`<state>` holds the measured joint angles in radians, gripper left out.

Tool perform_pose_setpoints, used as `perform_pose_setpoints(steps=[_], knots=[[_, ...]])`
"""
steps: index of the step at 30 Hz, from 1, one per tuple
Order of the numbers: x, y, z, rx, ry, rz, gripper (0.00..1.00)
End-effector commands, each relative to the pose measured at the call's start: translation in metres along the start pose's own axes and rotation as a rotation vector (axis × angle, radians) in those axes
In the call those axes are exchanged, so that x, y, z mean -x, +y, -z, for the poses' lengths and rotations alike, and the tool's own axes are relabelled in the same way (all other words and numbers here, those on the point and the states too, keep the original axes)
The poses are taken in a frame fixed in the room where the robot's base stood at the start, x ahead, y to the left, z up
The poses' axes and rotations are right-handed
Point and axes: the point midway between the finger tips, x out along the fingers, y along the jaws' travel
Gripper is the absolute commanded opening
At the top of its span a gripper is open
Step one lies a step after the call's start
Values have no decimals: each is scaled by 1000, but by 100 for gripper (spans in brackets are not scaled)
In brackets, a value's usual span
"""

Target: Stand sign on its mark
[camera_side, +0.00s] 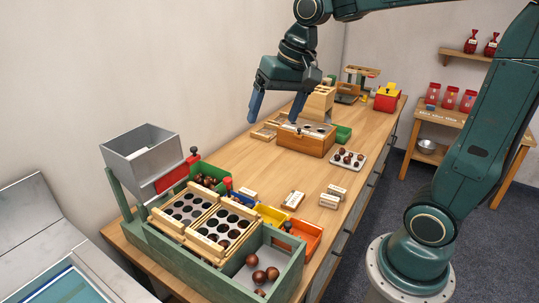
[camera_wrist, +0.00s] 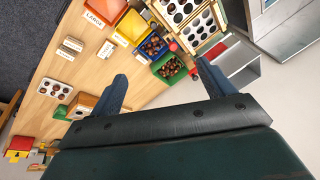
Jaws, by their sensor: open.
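My gripper (camera_side: 276,106) is open and empty, held above the far half of the bench; in the wrist view its two blue fingers (camera_wrist: 161,72) stand wide apart with nothing between them. Small pale lettered signs stand or lie by the coloured bins. One (camera_side: 293,200) is on the bench near the yellow bin, another (camera_side: 247,192) near the blue bin. In the wrist view a sign reading LARGE (camera_wrist: 95,18) is at the orange bin, and a separate pale sign (camera_wrist: 106,50) lies on bare wood. I cannot make out a mark on the bench.
Two pale blocks (camera_side: 329,201) sit side by side on the bench. A white tray of chestnuts (camera_side: 348,159) and a wooden box (camera_side: 305,142) stand beyond. The green sorter (camera_side: 205,225) with holed plates and a grey hopper (camera_side: 140,150) fill the near end.

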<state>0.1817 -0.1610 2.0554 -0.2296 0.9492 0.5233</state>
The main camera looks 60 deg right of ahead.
Motion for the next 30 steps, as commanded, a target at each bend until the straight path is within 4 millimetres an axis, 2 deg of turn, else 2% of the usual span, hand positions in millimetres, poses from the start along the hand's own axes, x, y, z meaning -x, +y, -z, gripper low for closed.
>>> perform_pose_setpoints(steps=[1,9,18,24,30], knots=[[7,1,-13,40,18,2,81],[25,17,-71,241,97,-5,81],[28,43,-125,440,177,-20,81],[26,54,-142,507,202,-28,81],[24,56,-144,519,204,-31,81]])
